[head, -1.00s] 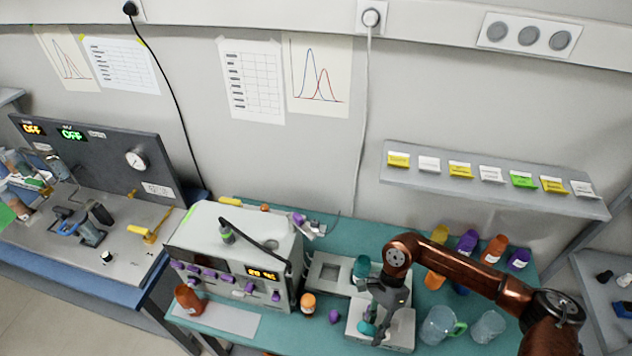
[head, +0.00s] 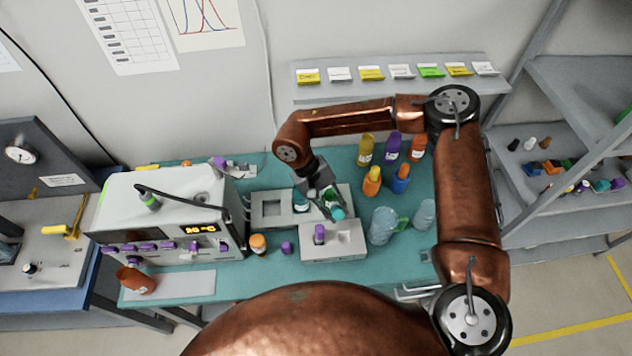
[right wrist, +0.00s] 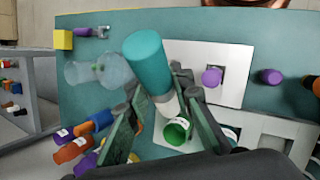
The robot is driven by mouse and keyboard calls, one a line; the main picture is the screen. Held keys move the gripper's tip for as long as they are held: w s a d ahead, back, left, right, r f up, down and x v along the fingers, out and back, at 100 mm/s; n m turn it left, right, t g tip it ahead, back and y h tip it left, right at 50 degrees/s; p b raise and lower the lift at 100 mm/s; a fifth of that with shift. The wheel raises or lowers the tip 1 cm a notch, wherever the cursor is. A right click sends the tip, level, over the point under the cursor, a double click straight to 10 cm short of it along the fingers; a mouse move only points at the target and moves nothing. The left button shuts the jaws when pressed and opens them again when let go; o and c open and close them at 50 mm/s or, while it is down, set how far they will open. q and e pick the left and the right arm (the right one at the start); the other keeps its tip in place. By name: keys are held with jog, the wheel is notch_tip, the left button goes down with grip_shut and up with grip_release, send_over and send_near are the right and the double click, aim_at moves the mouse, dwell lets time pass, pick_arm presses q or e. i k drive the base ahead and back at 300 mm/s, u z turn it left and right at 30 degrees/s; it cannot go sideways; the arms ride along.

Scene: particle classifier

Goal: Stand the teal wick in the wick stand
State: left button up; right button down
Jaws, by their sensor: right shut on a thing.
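The teal wick, a teal cylinder with a pale lower part (right wrist: 147,62), is in my right gripper (right wrist: 165,102). In the head view its teal end (head: 338,213) shows just below the right gripper (head: 328,199), at the back edge of a low grey block (head: 345,240). This block looks like the wick stand; a purple-topped piece (head: 319,233) stands upright in it, also seen in the right wrist view (right wrist: 212,77). The wick looks tilted, and I cannot tell whether it touches the block. My left gripper is out of view.
A grey tray (head: 262,222) with a teal container (head: 300,203) lies behind the block. A loose purple piece (head: 287,248) and an orange jar (head: 258,244) are left of it. A clear jug (head: 382,225) stands right; several coloured bottles (head: 372,181) are behind it.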

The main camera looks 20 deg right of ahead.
aim_at(332, 241)
jog(key=z, duration=2.7)
jog(key=k, duration=1.4)
jog(key=u, duration=1.15)
jog(key=i, duration=1.05)
